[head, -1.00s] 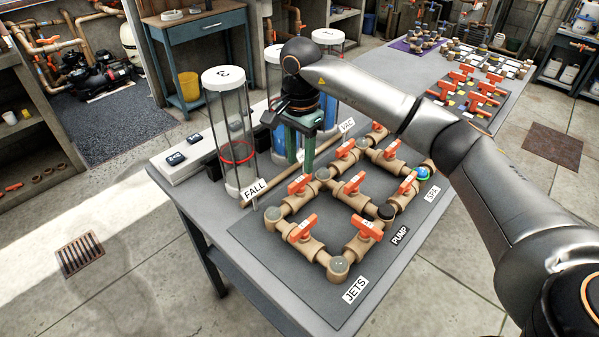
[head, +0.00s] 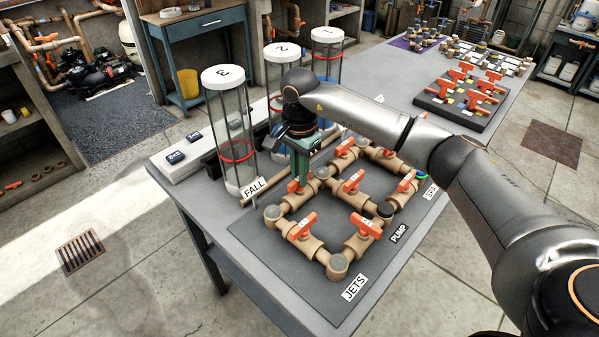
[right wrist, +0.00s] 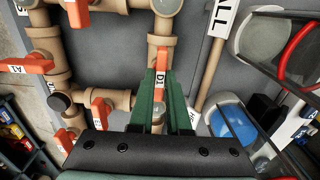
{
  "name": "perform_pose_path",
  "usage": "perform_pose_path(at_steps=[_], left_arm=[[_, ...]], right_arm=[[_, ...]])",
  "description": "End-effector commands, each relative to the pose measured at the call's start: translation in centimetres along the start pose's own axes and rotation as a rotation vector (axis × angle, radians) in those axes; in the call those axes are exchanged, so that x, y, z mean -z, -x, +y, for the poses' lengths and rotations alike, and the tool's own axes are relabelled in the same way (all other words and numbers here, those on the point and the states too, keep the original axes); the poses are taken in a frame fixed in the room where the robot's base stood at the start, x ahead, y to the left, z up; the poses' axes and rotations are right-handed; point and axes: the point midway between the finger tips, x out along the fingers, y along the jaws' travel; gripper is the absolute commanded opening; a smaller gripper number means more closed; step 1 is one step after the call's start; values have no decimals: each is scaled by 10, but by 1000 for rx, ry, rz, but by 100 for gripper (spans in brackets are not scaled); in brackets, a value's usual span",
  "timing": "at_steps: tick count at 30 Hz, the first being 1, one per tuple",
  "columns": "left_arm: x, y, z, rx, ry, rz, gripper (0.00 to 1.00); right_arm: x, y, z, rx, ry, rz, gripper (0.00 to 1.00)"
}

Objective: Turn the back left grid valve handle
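The valve grid of tan pipes with orange handles lies on a dark board (head: 300,290) on the bench. My right gripper (head: 297,180) points down at the orange handle (head: 293,187) on the left side near the FALL label (head: 254,187). In the right wrist view this handle (right wrist: 160,64) is marked D1 and lies between the two green fingertips (right wrist: 160,85). The fingers stand close on either side of it; I cannot tell whether they press on it. The lower part of the handle is hidden by the fingers. My left gripper is not in view.
Clear tubes with white caps, such as tube 3 (head: 230,130), stand close behind the gripper. Other orange handles (head: 302,226) (head: 365,225) lie nearby. My right arm covers part of the back right of the grid. A second handle board (head: 465,95) sits farther back.

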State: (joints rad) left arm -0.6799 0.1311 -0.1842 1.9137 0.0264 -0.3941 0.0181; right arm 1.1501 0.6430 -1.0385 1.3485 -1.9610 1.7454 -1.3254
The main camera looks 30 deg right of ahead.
Motion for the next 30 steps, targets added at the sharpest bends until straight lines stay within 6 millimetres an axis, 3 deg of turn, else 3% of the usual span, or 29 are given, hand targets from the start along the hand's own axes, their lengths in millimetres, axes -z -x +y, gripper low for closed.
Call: perform_pose_path(at_steps=[3,20,30], left_arm=[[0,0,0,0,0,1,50],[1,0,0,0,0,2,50],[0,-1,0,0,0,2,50]], right_arm=[[0,0,0,0,0,0,0],[0,0,0,0,-14,0,0],[1,1,0,0,-178,1,0]])
